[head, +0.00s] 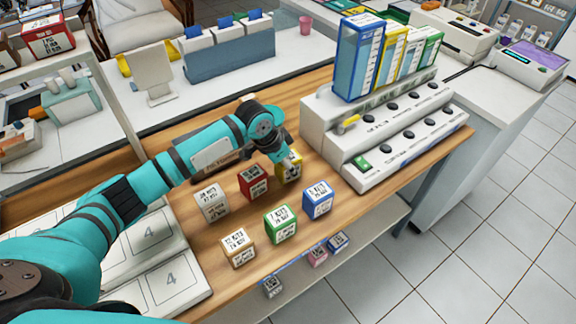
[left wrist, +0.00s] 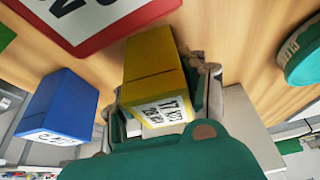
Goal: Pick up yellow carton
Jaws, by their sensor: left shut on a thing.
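The yellow carton (head: 292,170) is a small box with a white printed label, in the back row of cartons on the wooden bench. In the left wrist view the yellow carton (left wrist: 152,58) fills the middle, between the fingers. My left gripper (head: 287,160) reaches in from the left and is shut on the yellow carton, as its fingers (left wrist: 162,98) on both sides show. Its fingertips are partly hidden in the head view. I cannot tell whether the carton still touches the bench. My right gripper is not in view.
A red carton (head: 252,182) stands just left of the yellow one, with white (head: 212,203), green (head: 280,223), blue (head: 318,199) and tan (head: 238,247) cartons around. A white control unit (head: 385,135) with knobs stands close on the right. Bare wood (head: 350,215) lies right of the blue carton.

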